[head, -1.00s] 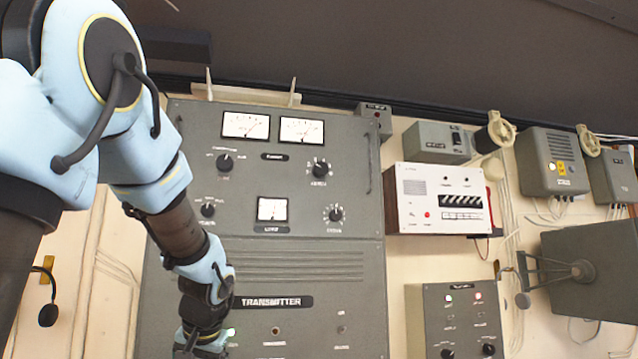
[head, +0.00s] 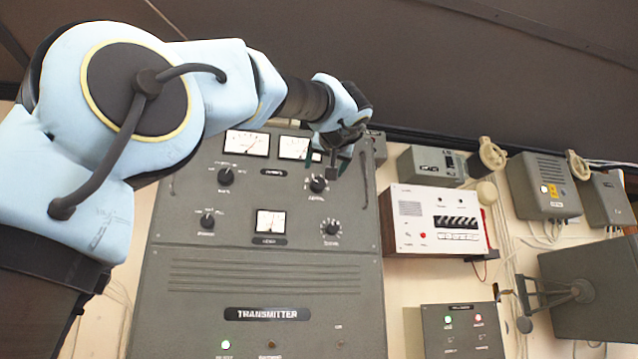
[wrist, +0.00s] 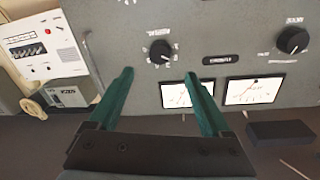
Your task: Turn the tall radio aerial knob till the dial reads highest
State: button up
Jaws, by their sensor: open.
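The aerial knob (head: 317,183) is a black round knob with a white scale, at the upper right of the grey transmitter panel (head: 270,340). It also shows in the wrist view (wrist: 160,52), beyond and between the fingertips. My gripper (head: 328,168) is open and empty in front of the panel, close to the knob; the exact gap is unclear. Its green fingers show in the wrist view (wrist: 159,75). Two white dials sit above: the left dial (head: 246,143) and the right dial (head: 292,147), partly hidden by my gripper. Their readings are too small to tell.
Other black knobs sit at upper left (head: 226,176), lower left (head: 207,221) and lower right (head: 331,227). A lower dial (head: 270,221) lies between the lower knobs. A white box (head: 435,220) hangs right of the panel. A panel handle (head: 366,190) stands near my gripper.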

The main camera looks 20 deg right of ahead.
aim_at(318, 183)
jog(key=p+x, duration=0.5)
jog(key=x, duration=0.3)
jog(key=shift+w, duration=0.35)
jog(key=shift+w+d, duration=0.15)
jog(key=shift+w, duration=0.25)
jog(key=shift+f, duration=0.1)
grip_shut()
